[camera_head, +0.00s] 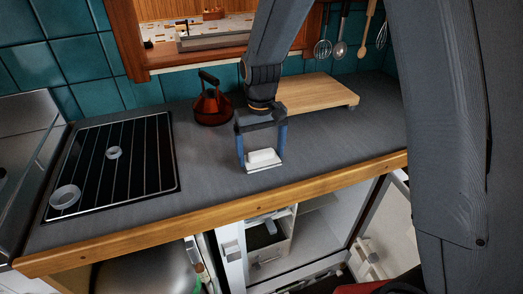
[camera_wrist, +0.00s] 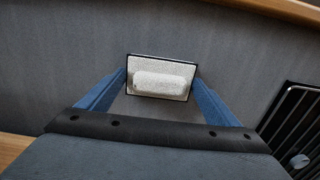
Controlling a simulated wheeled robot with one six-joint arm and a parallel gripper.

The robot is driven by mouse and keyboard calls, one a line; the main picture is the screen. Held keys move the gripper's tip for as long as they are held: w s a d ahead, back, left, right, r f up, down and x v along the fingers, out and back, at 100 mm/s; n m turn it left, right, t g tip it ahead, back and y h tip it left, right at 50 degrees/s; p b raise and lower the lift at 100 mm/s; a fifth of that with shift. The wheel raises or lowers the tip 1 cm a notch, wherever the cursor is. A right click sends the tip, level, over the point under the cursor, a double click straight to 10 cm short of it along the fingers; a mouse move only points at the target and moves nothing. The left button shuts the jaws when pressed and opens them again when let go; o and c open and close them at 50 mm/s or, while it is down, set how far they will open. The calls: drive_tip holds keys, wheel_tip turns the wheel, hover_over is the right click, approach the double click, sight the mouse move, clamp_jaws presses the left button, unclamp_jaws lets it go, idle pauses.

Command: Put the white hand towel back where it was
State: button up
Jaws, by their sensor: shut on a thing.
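The white hand towel (camera_head: 262,156) is a small white block with a rounded raised part on a flat, dark-edged rectangle. It also shows in the wrist view (camera_wrist: 160,82). My gripper (camera_head: 262,162) is shut on it, with one blue finger at each side, as the wrist view also shows (camera_wrist: 161,78). The towel is over the grey countertop (camera_head: 215,178), near its wooden front edge. I cannot tell whether it touches the counter.
A black stove top (camera_head: 130,150) with bars and white rings lies at the left. A red-brown kettle (camera_head: 212,105) and a wooden board (camera_head: 312,92) stand behind my gripper. Utensils (camera_head: 340,48) hang at the back right. An open cabinet (camera_head: 325,235) is below the counter.

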sight(261, 153)
drive_tip(key=shift+f, duration=0.15)
drive_tip(key=o, duration=1.6)
drive_tip(key=shift+o, duration=0.2)
wheel_tip(261, 153, up, 12)
drive_tip(key=b, duration=0.3)
drive_tip(key=shift+r, duration=0.2)
